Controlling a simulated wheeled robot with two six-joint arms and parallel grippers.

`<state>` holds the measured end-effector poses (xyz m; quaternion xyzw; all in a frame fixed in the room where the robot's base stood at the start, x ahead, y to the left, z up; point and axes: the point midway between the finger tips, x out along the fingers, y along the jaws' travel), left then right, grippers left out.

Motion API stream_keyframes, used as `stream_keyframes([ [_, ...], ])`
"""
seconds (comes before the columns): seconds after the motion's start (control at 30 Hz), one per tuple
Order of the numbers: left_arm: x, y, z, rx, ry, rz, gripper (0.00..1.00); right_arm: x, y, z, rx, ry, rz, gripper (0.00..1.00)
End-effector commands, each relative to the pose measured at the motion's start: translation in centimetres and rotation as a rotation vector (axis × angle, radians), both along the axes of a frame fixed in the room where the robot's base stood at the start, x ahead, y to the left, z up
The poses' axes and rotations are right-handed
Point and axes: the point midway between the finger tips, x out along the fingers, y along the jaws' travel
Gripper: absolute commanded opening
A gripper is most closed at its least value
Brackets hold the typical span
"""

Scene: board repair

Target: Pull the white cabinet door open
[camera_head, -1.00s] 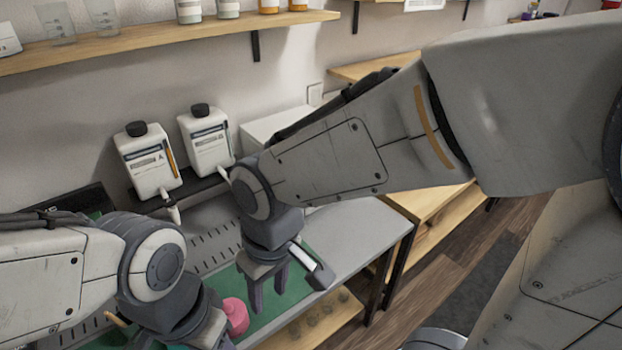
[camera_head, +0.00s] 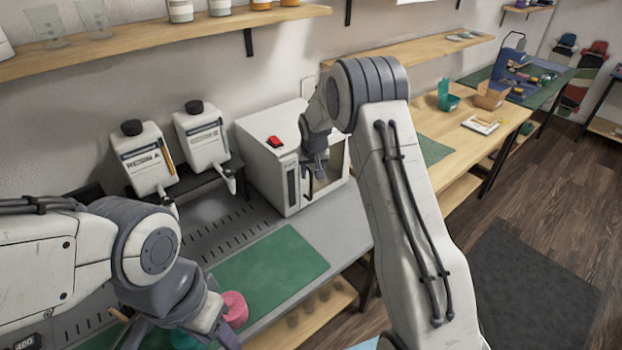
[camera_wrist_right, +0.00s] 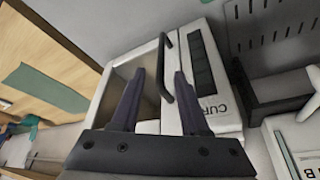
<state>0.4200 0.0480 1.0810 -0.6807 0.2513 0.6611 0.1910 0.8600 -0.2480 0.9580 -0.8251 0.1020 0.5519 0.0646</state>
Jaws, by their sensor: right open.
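The white cabinet (camera_head: 267,165) stands on the grey bench against the wall, with a red switch on top. Its door (camera_head: 334,160) has a pale frame around a window and looks shut. My right gripper (camera_head: 316,178) is at the cabinet's front. In the right wrist view, the open fingers (camera_wrist_right: 160,90) point at the cabinet front (camera_wrist_right: 212,75). The black bar handle (camera_wrist_right: 163,68) shows between them; I cannot tell whether they touch it. My left gripper (camera_head: 212,322) is low at the left, beside a pink round object (camera_head: 235,308); its fingers are unclear.
Two white bottles (camera_head: 145,160) (camera_head: 203,137) stand on a dark rack left of the cabinet. A green mat (camera_head: 270,265) lies on the bench in front. A wooden table (camera_head: 425,118) with small items is at the right. A shelf (camera_head: 150,40) runs above.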

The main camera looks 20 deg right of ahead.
Motion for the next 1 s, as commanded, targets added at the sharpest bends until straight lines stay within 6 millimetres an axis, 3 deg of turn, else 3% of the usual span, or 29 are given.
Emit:
stream_keyframes([
  [0.3,0.0,0.0,1.2,0.000,0.000,0.000,0.50,1.7,-0.4,-4.3,0.000,0.001,0.000,0.45],
  [0.67,0.0,0.0,1.2,0.000,0.000,0.000,0.50,2.0,-0.5,-5.0,0.001,0.000,0.001,0.45],
  [0.7,0.0,0.0,1.2,0.000,0.000,0.000,0.50,2.0,-0.5,-5.0,0.001,0.000,0.001,0.41],
  [0.8,0.0,0.0,1.2,0.000,0.000,0.000,0.50,2.0,-0.5,-5.0,0.001,0.000,0.001,0.03],
  [1.0,0.0,0.0,1.2,0.000,0.000,0.000,0.50,2.0,-0.4,-5.0,0.001,0.000,0.001,0.00],
])
